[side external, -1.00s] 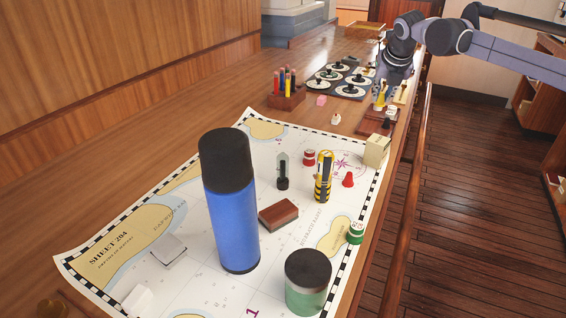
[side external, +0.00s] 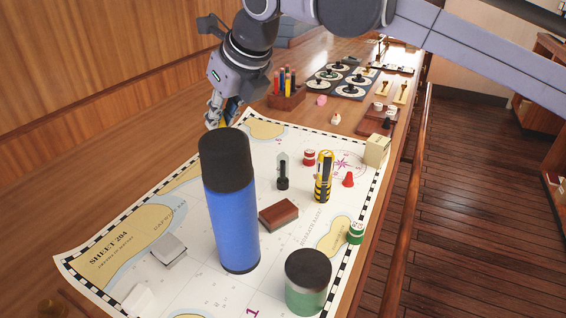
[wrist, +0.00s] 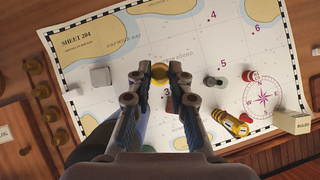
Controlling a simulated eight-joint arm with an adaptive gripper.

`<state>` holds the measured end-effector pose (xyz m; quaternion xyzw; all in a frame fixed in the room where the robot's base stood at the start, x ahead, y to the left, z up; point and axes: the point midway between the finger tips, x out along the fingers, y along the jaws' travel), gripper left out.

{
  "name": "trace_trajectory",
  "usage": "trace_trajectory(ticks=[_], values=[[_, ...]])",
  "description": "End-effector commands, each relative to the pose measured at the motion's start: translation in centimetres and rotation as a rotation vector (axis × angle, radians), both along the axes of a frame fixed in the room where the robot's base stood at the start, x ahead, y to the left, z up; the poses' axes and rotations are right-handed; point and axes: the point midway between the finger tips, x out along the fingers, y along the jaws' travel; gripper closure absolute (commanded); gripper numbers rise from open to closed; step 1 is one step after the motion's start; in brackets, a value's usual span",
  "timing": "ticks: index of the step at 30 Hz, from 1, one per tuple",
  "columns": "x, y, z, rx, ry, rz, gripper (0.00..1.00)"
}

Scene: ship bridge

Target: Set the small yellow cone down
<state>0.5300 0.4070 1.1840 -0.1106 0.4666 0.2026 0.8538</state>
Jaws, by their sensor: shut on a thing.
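My gripper (side external: 217,120) is over the far left edge of the chart (side external: 200,178) in the side view, behind the blue flask (side external: 236,220). Its fingers are shut on the small yellow cone (wrist: 160,71), which shows between the fingertips in the wrist view. In the side view only a bit of yellow shows at the fingers, partly hidden. The cone appears held above the chart, but its exact height is hard to tell.
On the chart stand a brown block (side external: 279,215), a yellow-black torch (side external: 323,178), a red cone (side external: 348,180), a grey square piece (side external: 169,250) and a green jar (side external: 307,284). A pencil holder (side external: 286,96) stands beyond. The chart's left part has free room.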

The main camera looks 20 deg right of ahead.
Motion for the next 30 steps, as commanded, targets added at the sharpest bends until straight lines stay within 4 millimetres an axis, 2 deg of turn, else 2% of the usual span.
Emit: trace_trajectory(ticks=[1,3,10,13,21,30], values=[[-1.5,1.9,0.4,0.001,0.000,0.045,1.00],[-3.3,3.9,0.8,0.000,0.000,0.096,1.00],[-8.5,9.0,1.7,0.001,0.000,0.236,1.00],[-10.8,10.6,1.0,0.000,0.000,0.287,1.00],[-14.2,11.4,-3.5,0.000,0.000,0.327,1.00],[-17.4,8.6,-8.6,0.000,0.000,0.326,1.00]])
